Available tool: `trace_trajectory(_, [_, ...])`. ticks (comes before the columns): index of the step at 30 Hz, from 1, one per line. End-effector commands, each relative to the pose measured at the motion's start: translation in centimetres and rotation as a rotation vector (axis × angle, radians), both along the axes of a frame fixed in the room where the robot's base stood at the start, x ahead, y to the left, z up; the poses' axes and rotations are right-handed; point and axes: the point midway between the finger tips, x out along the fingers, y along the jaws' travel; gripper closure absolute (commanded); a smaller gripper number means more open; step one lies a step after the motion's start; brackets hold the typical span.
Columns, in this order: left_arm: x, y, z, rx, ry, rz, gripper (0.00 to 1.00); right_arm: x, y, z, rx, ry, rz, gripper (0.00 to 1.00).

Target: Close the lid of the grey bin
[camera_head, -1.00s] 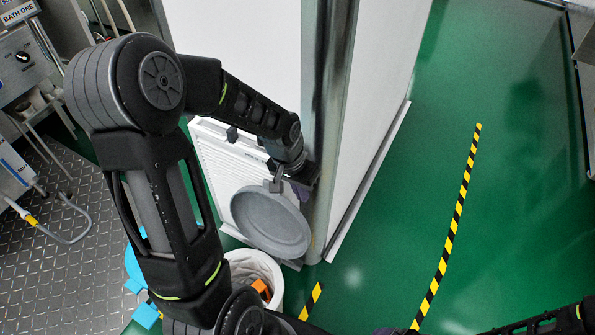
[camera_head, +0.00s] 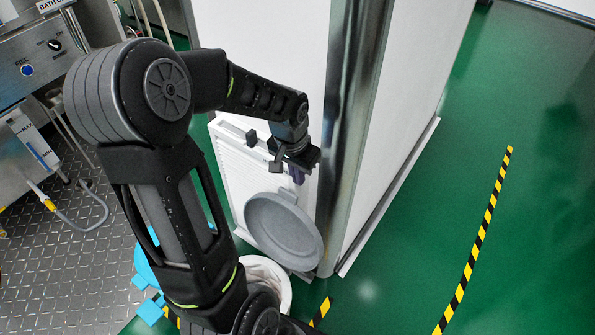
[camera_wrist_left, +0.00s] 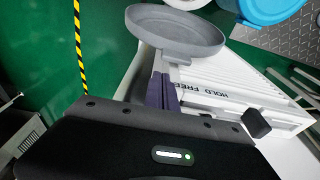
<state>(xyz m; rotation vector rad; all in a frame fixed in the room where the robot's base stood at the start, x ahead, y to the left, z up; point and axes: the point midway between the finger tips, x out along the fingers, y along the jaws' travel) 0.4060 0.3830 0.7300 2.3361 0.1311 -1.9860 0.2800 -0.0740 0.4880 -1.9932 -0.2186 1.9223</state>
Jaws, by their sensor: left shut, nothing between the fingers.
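The grey bin's round lid (camera_head: 283,230) stands open and tilted up against the white panel in the head view. The bin (camera_head: 272,283) with its pale liner is below it, partly hidden by my left arm. My left gripper (camera_head: 297,176) is shut and empty, at the upper right edge of the lid, by the panel. In the left wrist view the lid (camera_wrist_left: 178,32) lies just beyond the purple fingertips (camera_wrist_left: 162,90). I cannot tell whether they touch it. My right gripper is not in view.
A metal corner post (camera_head: 350,130) of the white cabinet stands close right of my gripper. A blue bin (camera_head: 146,268) is left of the grey bin, partly behind my arm. It shows in the left wrist view (camera_wrist_left: 270,10). Green floor is free at right.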

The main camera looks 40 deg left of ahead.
Motion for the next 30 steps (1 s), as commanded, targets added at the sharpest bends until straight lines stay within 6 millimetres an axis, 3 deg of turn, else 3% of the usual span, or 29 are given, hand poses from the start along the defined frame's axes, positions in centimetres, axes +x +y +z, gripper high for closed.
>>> trace_trajectory(6, [0.5, 0.0, -4.0, -0.001, 0.004, -0.001, 1.0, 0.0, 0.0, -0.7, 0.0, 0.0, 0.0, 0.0])
trace_trajectory(12, [0.9, 0.1, -5.9, 0.0, 0.001, -0.001, 1.0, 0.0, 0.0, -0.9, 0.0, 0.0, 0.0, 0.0])
trace_trajectory(30, [1.2, 0.1, -6.2, 0.002, -0.016, -0.001, 1.0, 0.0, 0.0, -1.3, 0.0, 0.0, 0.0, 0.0])
